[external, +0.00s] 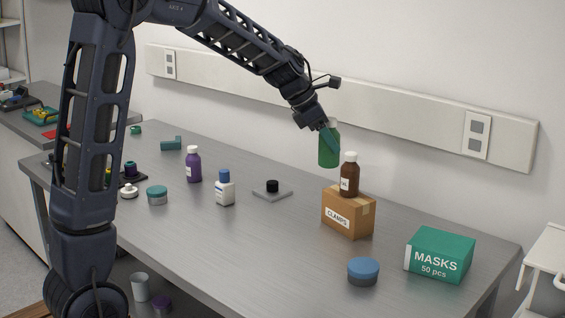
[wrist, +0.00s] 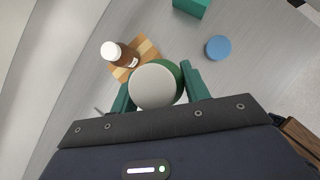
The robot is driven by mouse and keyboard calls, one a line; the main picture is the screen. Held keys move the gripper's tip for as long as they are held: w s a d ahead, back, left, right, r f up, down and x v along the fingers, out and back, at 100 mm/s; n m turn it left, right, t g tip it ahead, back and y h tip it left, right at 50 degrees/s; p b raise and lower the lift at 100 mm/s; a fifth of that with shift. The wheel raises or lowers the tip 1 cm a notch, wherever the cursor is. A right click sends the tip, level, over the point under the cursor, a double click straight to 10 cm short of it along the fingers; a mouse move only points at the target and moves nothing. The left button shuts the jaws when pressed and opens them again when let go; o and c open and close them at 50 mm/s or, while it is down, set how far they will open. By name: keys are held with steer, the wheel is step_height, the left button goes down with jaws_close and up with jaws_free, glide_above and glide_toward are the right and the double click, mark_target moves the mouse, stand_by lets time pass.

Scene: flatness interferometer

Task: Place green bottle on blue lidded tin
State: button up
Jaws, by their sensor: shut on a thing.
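The green bottle (external: 329,148) with a white cap is in my gripper (external: 329,133), held in the air above the bench, behind the brown bottle in the external view. In the wrist view the bottle's white cap (wrist: 156,86) sits between the two green fingers of my gripper (wrist: 158,88), which are shut on it. The blue lidded tin (external: 363,271), with a blue lid and dark grey body, stands on the bench near its front edge. Its lid also shows in the wrist view (wrist: 218,48), ahead and right of the held bottle. Nothing is on the lid.
A brown bottle (external: 349,176) stands on the cardboard clamps box (external: 347,213), close to the held bottle. A green masks box (external: 439,255) stands right of the tin.

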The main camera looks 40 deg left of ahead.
steer(key=s+d+r+m+g+h, duration=0.1)
steer(key=s+d+m, duration=0.15)
steer(key=d, duration=0.55)
steer(key=s+d+r+m+g, duration=0.1)
steer(key=s+d, duration=0.3)
steer(key=d, duration=0.4)
glide_above(364, 265)
step_height(364, 265, down, 20)
steer(key=shift+f, duration=0.1)
steer(key=shift+f, duration=0.15)
steer(key=o, duration=1.1)
